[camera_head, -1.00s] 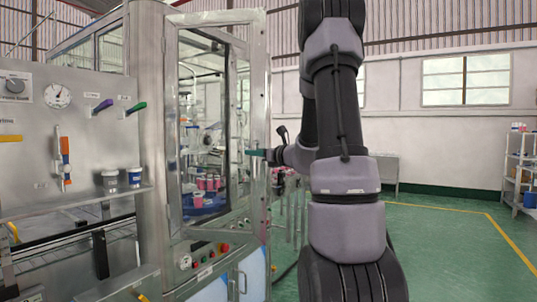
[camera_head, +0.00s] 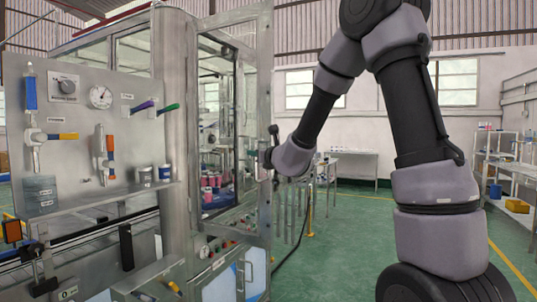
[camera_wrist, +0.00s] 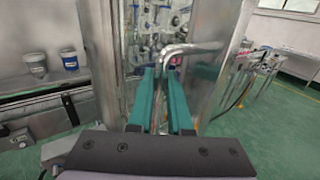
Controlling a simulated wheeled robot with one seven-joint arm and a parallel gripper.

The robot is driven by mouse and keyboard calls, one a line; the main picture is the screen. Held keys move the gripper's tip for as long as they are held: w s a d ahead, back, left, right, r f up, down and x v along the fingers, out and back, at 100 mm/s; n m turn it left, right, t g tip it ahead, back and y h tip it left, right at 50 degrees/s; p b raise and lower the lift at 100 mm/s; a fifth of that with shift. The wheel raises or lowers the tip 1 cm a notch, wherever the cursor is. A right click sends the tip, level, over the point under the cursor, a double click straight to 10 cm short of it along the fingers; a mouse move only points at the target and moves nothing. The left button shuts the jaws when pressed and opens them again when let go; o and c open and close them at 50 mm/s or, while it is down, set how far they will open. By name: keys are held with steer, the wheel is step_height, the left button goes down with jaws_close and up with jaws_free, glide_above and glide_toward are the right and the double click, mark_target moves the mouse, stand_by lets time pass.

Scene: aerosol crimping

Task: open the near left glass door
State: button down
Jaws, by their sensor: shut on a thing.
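The near left glass door (camera_head: 264,100) has a metal frame and shows at the middle left of the head view, beside the steel column (camera_head: 178,110). Its top edge slants up to the right, so it looks swung out, but how far is hard to tell. My gripper (camera_head: 268,157) is at the door's right edge. In the wrist view, the teal fingers (camera_wrist: 162,100) are shut on the bent metal door handle (camera_wrist: 190,48). The exact contact between the fingers is partly hidden by the handle.
Pink-topped cans (camera_head: 212,180) are inside the machine. A rack (camera_head: 500,165) stands far right. Green floor (camera_head: 340,240) is open between.

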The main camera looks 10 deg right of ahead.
steer(key=shift+a+r, duration=0.15)
steer(key=shift+a, duration=0.05)
steer(key=c, duration=0.8)
jaws_free()
steer(key=shift+c, duration=0.2)
steer(key=shift+d, duration=0.1)
steer(key=v, duration=1)
steer(key=shift+s, duration=0.35)
